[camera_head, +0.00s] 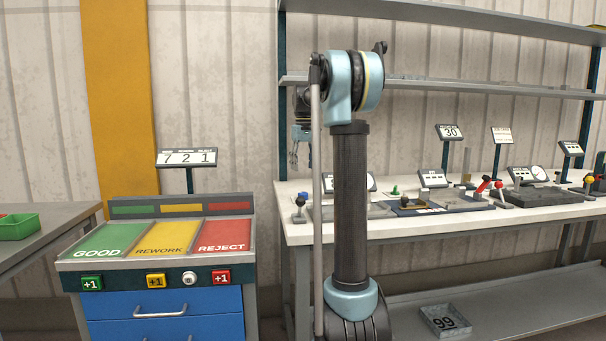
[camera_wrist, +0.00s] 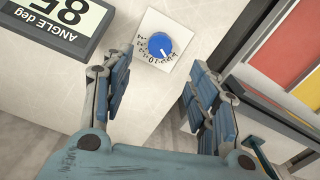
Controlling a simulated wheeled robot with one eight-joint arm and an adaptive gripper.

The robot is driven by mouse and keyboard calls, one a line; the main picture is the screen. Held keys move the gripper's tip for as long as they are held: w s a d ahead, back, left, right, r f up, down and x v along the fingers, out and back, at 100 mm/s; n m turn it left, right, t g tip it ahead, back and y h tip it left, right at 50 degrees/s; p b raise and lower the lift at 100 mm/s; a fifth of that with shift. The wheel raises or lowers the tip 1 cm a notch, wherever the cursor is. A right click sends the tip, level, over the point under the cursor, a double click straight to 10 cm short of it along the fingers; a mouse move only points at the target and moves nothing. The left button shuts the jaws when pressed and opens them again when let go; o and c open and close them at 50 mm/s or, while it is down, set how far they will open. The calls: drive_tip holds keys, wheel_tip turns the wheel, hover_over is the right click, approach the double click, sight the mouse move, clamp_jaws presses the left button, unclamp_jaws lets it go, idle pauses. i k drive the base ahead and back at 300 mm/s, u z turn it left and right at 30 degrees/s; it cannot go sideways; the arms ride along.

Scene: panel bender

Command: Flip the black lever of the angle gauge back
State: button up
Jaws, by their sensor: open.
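The angle gauge's display (camera_wrist: 65,20), reading 85 with the words ANGLE deg, is cut off at the upper left of the wrist view. A blue dial (camera_wrist: 157,45) with marks around it sits on a white plate right of the display. I cannot make out the black lever in the wrist view. In the head view, a small dark lever with a ball knob (camera_head: 299,201) stands at the bench's left end; I cannot tell whether it belongs to the gauge. My gripper (camera_wrist: 155,78) is open and empty. In the head view, my gripper (camera_head: 294,158) hangs above the bench's left end, partly behind my arm.
The workbench (camera_head: 295,234) carries several gauges and levers to the right. A sorting cabinet (camera_head: 157,262) with green, yellow and red panels stands at the left, with a gap beside the bench. A shelf (camera_head: 470,88) runs above the bench.

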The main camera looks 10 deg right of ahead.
sight(300, 202)
drive_tip(key=k, duration=1)
